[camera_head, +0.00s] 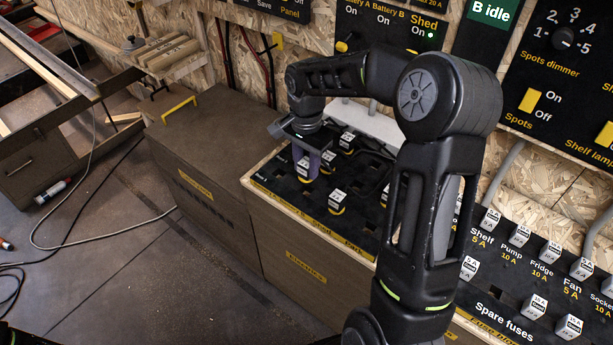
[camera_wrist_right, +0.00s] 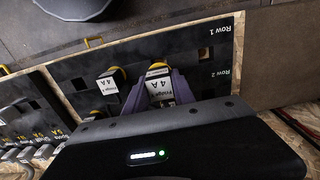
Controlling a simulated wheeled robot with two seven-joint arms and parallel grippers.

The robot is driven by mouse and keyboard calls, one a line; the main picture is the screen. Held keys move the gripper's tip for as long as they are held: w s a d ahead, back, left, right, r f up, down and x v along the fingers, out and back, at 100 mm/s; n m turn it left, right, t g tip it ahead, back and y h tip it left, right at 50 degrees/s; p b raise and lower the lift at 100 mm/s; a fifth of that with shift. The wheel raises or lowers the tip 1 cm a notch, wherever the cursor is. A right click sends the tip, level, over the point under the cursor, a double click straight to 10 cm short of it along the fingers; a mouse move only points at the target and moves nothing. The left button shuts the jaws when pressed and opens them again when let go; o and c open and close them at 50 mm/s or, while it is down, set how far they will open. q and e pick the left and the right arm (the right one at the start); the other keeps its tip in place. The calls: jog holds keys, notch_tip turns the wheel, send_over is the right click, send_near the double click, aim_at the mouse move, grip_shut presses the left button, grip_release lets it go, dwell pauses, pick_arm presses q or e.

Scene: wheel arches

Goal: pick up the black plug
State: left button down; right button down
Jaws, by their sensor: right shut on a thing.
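My right gripper (camera_head: 308,160) is over the black socket board (camera_head: 285,178), near its left end. In the right wrist view, its two purple fingers (camera_wrist_right: 158,90) are closed on the sides of a plug (camera_wrist_right: 160,86). The plug has a white face lettered "4 A"; the same plug is partly covered by the fingers in the head view (camera_head: 303,167). It appears to be at the board, but whether it is seated or lifted cannot be told. I cannot single out a plainly black plug. My left gripper is not in view.
Several similar white-faced plugs with yellow bases stand close by, one (camera_head: 337,197) in front and another beside the fingers (camera_wrist_right: 110,82). A brown box with a yellow handle (camera_head: 205,125) is left of the board. A row of spare fuses (camera_head: 535,307) is at right.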

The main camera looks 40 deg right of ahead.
aim_at(307, 162)
notch_tip(307, 162, up, 5)
jog(key=shift+f, duration=0.1)
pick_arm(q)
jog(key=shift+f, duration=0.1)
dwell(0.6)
